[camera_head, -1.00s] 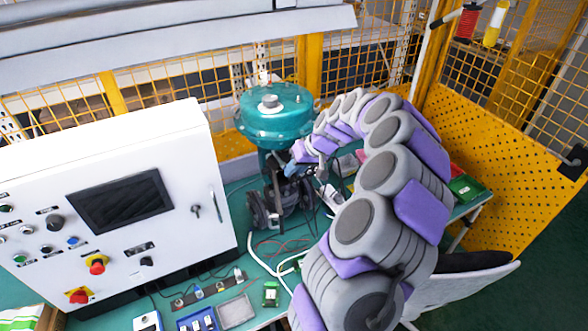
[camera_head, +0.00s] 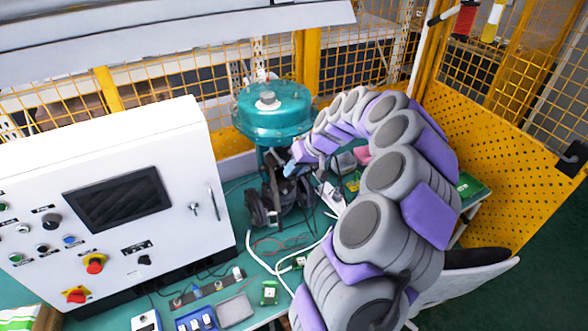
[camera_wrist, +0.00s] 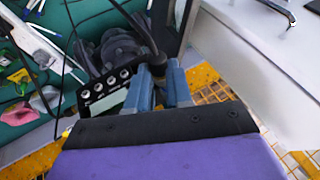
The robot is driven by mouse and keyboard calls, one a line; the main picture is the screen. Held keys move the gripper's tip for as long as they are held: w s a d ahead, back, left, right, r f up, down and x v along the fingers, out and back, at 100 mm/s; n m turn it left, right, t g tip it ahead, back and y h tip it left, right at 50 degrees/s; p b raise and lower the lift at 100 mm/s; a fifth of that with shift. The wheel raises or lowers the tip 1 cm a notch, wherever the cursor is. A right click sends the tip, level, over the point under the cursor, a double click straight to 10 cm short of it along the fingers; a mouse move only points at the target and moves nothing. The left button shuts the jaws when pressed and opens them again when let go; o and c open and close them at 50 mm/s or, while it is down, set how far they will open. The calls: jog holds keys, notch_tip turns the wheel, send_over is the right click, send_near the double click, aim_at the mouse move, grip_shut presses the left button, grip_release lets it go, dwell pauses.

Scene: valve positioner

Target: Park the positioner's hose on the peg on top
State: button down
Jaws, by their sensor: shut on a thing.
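The teal valve actuator (camera_head: 272,112) stands on the bench behind the cabinet's right edge, with dark valve parts (camera_head: 280,200) below it. In the wrist view, the positioner is a dark box with a row of round ports (camera_wrist: 105,90), just left of my fingers. My gripper (camera_head: 292,165) is beside the valve, under the actuator's right side; its blue fingers (camera_wrist: 160,75) also show in the wrist view. They are shut on the black hose (camera_wrist: 143,28), which runs up and left from between them. I cannot make out the peg; the grip point is partly hidden.
A white control cabinet (camera_head: 115,200) stands close on the left. Small green parts (camera_head: 270,292), a white cable (camera_head: 262,262) and a blue tray (camera_head: 196,320) lie on the teal bench. Yellow mesh fencing (camera_head: 500,185) closes the back and right.

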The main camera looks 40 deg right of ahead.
jog(key=shift+s, duration=0.15)
jog(key=shift+s+a+b, duration=0.25)
jog(key=shift+s+b, duration=0.35)
jog(key=shift+s, duration=0.35)
jog(key=shift+s+a+b, duration=0.25)
jog(key=shift+s+b, duration=0.35)
jog(key=shift+s, duration=0.3)
